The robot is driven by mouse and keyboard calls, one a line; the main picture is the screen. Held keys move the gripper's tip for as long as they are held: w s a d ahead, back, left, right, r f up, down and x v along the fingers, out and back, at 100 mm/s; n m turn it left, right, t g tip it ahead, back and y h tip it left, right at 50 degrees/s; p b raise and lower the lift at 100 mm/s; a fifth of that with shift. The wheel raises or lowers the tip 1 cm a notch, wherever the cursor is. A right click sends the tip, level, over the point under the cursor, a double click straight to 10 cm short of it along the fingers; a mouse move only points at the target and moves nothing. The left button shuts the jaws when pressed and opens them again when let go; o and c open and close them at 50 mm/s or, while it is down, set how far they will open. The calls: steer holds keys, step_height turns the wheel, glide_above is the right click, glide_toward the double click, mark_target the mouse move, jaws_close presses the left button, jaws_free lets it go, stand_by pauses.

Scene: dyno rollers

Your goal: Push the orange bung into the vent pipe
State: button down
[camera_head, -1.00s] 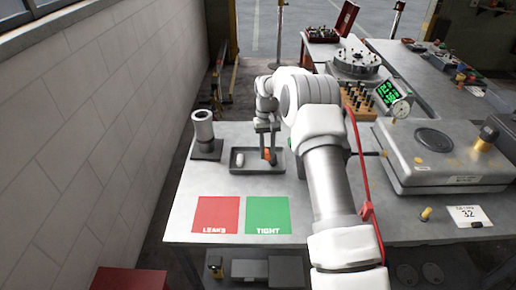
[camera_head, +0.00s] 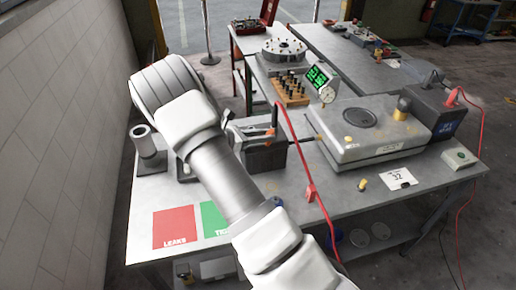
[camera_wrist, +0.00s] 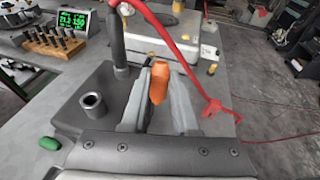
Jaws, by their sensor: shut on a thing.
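The orange bung (camera_wrist: 158,83) is held between the two grey fingers of my gripper (camera_wrist: 160,76) in the wrist view. In the head view the bung (camera_head: 269,131) shows as a small orange patch above a dark box (camera_head: 264,159). In the wrist view the dark box (camera_wrist: 72,98) carries a short, open-topped grey pipe (camera_wrist: 92,104), which looks like the vent pipe. It stands left of my gripper, and the bung is apart from it. A tall dark post (camera_wrist: 118,42) rises behind it. My arm hides part of the gripper in the head view.
A red cable (camera_wrist: 170,42) crosses close beyond the fingers in the wrist view. A grey case (camera_head: 368,130) stands right of the box. A cylinder on a stand (camera_head: 149,147) is at the table's left. Red (camera_head: 174,226) and green (camera_head: 213,218) mats lie in front.

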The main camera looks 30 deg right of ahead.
steer(key=w+a+r+n+t+p, duration=0.2)
steer(key=w+r+n+t, duration=0.45)
steer(key=r+t, duration=0.2)
steer(key=shift+t, duration=0.45)
steer(key=shift+w+a+f+b, duration=0.15)
steer(key=shift+f+b, duration=0.5)
steer(key=shift+f, duration=0.45)
steer(key=shift+w+f+b, duration=0.15)
steer(key=shift+f+b, duration=0.5)
steer(key=shift+f, duration=0.45)
steer(key=shift+w+a+f+b, duration=0.15)
steer(key=shift+f+b, duration=0.5)
steer(key=shift+f, duration=0.45)
steer(key=shift+d, duration=0.1)
steer(key=shift+f+b, duration=0.95)
steer(key=shift+b, duration=0.05)
steer(key=c, duration=0.6)
jaws_free()
